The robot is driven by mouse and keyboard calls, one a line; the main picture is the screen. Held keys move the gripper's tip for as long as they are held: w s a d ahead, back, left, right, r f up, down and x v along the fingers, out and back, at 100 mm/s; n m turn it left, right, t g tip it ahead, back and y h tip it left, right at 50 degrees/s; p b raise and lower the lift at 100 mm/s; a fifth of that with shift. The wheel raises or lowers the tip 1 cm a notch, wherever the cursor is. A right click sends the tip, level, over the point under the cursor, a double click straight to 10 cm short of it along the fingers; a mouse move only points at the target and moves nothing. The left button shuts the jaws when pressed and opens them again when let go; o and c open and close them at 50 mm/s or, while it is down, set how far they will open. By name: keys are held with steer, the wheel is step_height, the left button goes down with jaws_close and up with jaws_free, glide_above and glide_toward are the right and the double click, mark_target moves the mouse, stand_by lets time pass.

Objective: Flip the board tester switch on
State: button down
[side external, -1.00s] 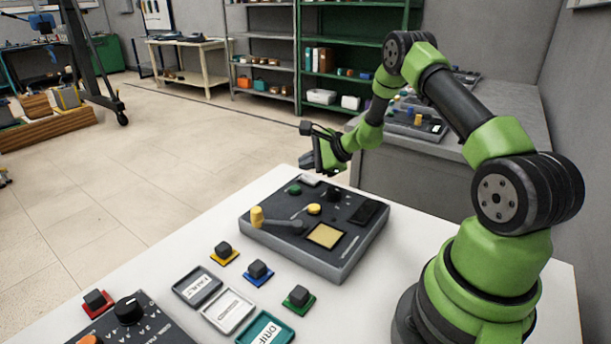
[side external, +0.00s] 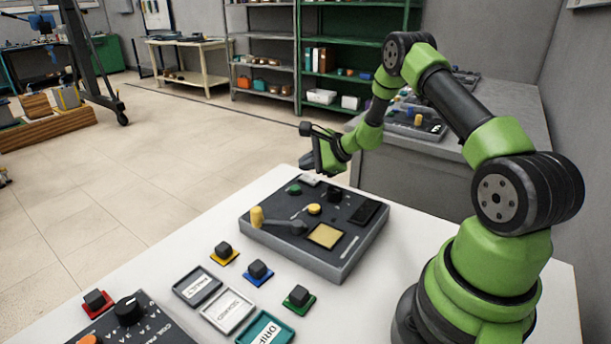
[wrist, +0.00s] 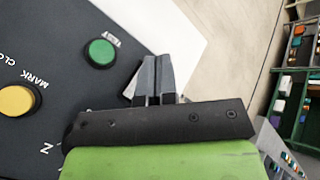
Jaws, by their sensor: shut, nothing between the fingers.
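The board tester (side external: 345,262) is a dark grey box on the white table. It has a green button (side external: 294,189), a yellow button (side external: 314,209), a black knob (side external: 333,194), a yellow-tipped lever (side external: 257,216) and a yellow square pad (side external: 325,236). My gripper (side external: 307,162) is above its far edge, shut and empty. In the wrist view, my gripper (wrist: 155,68) points past the tester's corner, right of the green button (wrist: 101,53). A light plate (side external: 310,181) lies below the fingers; in the wrist view it is mostly hidden. I cannot make out the switch clearly.
Blocks on coloured bases, such as the blue one (side external: 258,271), and label trays (side external: 228,311) stand in front of the tester. A second dial panel (side external: 140,329) is at the front left. A grey bench (side external: 425,180) stands behind right. Open floor lies to the left.

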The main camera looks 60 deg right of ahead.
mark_target(310, 179)
steer(key=shift+f, duration=0.3)
steer(key=shift+w+f, duration=0.1)
steer(key=shift+f, duration=0.25)
stand_by(0.5)
steer(key=shift+r, duration=0.15)
steer(key=shift+r, duration=0.6)
steer(key=shift+s+r, duration=0.2)
steer(key=shift+r, duration=0.65)
steer(key=shift+s+r, duration=0.15)
steer(key=shift+r, duration=0.65)
steer(key=shift+s+r, duration=0.2)
steer(key=shift+r, duration=0.65)
